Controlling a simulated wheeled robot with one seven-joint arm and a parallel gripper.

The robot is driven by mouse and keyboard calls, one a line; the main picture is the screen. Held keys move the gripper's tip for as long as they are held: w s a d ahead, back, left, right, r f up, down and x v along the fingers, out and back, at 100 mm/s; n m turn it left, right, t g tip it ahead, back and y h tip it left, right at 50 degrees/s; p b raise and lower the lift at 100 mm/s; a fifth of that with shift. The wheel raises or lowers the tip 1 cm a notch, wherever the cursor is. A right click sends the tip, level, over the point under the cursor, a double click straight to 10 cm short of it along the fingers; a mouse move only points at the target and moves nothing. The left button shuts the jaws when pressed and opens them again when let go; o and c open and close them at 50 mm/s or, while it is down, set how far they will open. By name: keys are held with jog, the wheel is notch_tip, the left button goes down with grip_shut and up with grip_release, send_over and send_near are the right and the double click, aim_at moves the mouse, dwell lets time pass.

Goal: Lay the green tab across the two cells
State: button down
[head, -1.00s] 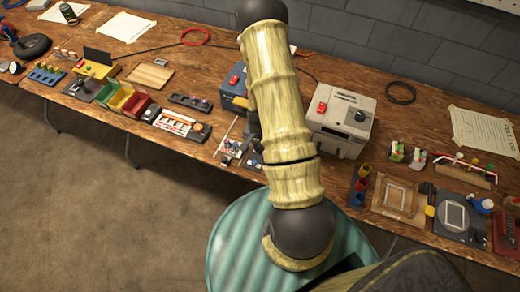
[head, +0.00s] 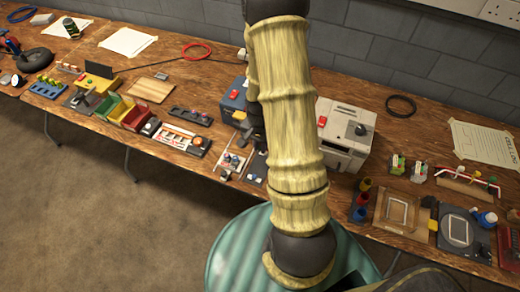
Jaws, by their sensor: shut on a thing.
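My gripper (head: 242,127) shows only in part, as small dark grey shapes at the left edge of my tan-sleeved arm, beside the blue box. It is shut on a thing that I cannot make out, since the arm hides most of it. Below it on the bench lies a small pale board (head: 231,164) with red and blue bits on it. A dark plate (head: 256,168) lies just right of that board, partly behind my arm. I cannot pick out the green tab or tell which parts are the two cells.
A blue box (head: 233,97) with a red switch and a grey box (head: 345,128) flank my arm. To the left stand coloured bins (head: 126,113) and a striped panel (head: 180,139). To the right are a wooden frame (head: 385,222) and a dark block (head: 477,238). A ribbed green drum (head: 228,255) stands in front.

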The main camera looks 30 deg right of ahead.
dwell(0.5)
jog(key=w+a+r+p, duration=0.2)
jog(key=w+a+p, duration=0.3)
jog(key=a, duration=0.3)
jog(key=shift+w+a, duration=0.2)
jog(key=shift+w, duration=0.35)
jog(key=shift+f+b, duration=2.4)
jog(key=shift+f, duration=0.8)
jog(key=shift+f, duration=0.4)
